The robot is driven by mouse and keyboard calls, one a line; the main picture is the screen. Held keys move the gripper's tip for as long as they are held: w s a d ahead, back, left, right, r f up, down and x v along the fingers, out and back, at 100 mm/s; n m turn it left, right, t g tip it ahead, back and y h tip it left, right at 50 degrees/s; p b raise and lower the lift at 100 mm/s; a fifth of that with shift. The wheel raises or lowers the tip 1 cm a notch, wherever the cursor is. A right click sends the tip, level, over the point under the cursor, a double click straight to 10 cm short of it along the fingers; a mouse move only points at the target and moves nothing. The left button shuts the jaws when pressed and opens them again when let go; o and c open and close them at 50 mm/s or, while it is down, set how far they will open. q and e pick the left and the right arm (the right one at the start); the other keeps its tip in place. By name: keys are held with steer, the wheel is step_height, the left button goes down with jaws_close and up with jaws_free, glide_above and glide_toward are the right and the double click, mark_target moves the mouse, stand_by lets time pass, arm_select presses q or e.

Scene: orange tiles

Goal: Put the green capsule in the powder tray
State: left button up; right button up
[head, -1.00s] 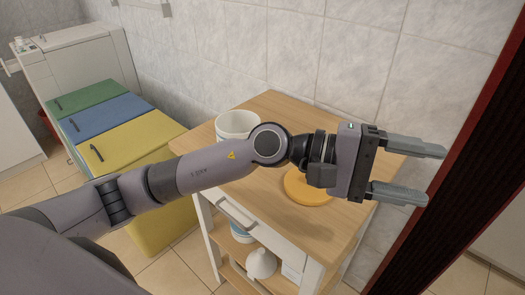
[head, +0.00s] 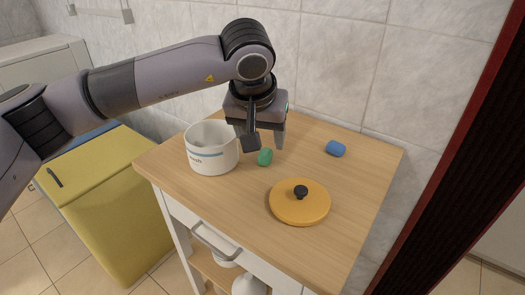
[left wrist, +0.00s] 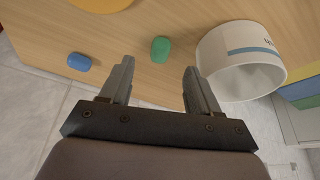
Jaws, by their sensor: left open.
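The green capsule (head: 265,157) lies on the wooden top of a small cart, just right of a white pot. It also shows in the left wrist view (left wrist: 160,49), ahead of the gap between my fingers. My left gripper (head: 265,143) points down over the capsule, open and empty; its fingers also show in the left wrist view (left wrist: 157,77). The fingers appear apart from the capsule. I cannot make out a powder tray. My right gripper is out of view.
The white pot (head: 211,160) with a blue stripe stands open, close to my gripper. A blue capsule (head: 336,149) and an orange lid (head: 300,211) with black knob lie on the cart top (head: 240,205). A yellow-fronted bin (head: 105,190) stands left; a tiled wall is behind.

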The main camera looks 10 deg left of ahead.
mark_target(264, 155)
arm_select(q)
steer(key=x, duration=0.6)
steer(key=shift+w+a+f, duration=0.1)
steer(key=shift+w+f, duration=0.2)
steer(key=shift+f, duration=0.05)
jaws_close()
steer(key=shift+r, duration=0.1)
